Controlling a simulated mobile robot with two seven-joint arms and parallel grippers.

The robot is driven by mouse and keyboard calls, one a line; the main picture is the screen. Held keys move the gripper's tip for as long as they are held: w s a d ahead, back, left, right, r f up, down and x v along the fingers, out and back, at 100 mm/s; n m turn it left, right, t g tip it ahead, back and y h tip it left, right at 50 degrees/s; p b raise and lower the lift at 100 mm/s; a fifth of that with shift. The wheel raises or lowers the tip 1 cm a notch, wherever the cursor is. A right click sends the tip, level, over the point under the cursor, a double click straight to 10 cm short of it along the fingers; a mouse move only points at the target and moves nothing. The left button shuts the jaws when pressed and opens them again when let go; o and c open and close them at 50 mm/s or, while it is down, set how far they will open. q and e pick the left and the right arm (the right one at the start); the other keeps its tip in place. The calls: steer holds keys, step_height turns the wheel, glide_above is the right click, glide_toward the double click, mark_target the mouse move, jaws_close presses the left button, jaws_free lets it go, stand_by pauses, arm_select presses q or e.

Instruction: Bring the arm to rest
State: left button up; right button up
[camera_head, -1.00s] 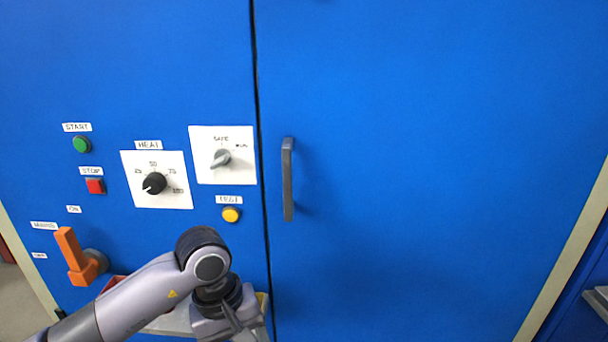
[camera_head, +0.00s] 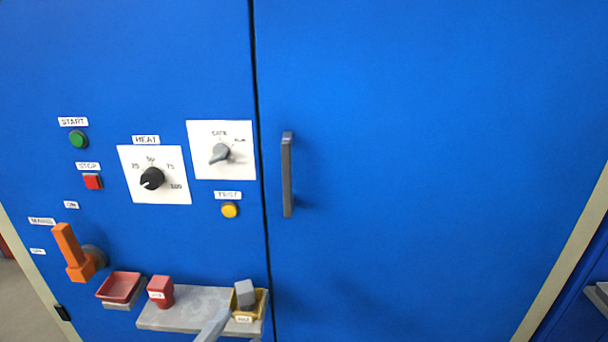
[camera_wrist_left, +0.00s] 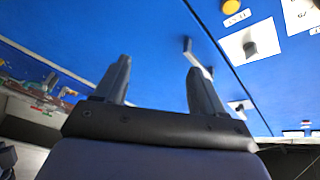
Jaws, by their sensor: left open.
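My left gripper (camera_wrist_left: 158,68) is open in the left wrist view, its two dark fingers apart with nothing between them. The blue cabinet front (camera_wrist_left: 150,35) shows beyond the fingers, and the grey door handle (camera_wrist_left: 198,58) appears behind them, close to the right finger in the picture. I cannot tell the distance to it. The left gripper does not show clearly in the head view. A pale grey bar (camera_head: 212,328) enters at the bottom edge there; I cannot tell what it is. My right gripper is in neither view.
The cabinet (camera_head: 430,150) carries a door handle (camera_head: 287,175), heat dial (camera_head: 152,178), selector (camera_head: 220,153), yellow button (camera_head: 230,210) and orange lever (camera_head: 72,252). Below, a grey shelf (camera_head: 190,312) holds a red block (camera_head: 160,291) and a yellow tray (camera_head: 262,300). A red tray (camera_head: 120,287) stands left.

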arm_select(q)
steer(key=s+a+f+n+g+y, duration=0.3)
steer(key=s+a+f+n, duration=0.15)
steer(key=f+n, duration=0.3)
steer(key=s+a+f+n+g+y, duration=0.35)
steer(key=s+f+n, duration=0.25)
steer(key=f, duration=0.3)
step_height(320, 180, up, 11)
steer(key=s+a+p, duration=0.1)
steer(key=p, duration=1.3)
steer(key=shift+s+a, duration=0.15)
steer(key=shift+s, duration=0.1)
steer(key=shift+g, duration=0.25)
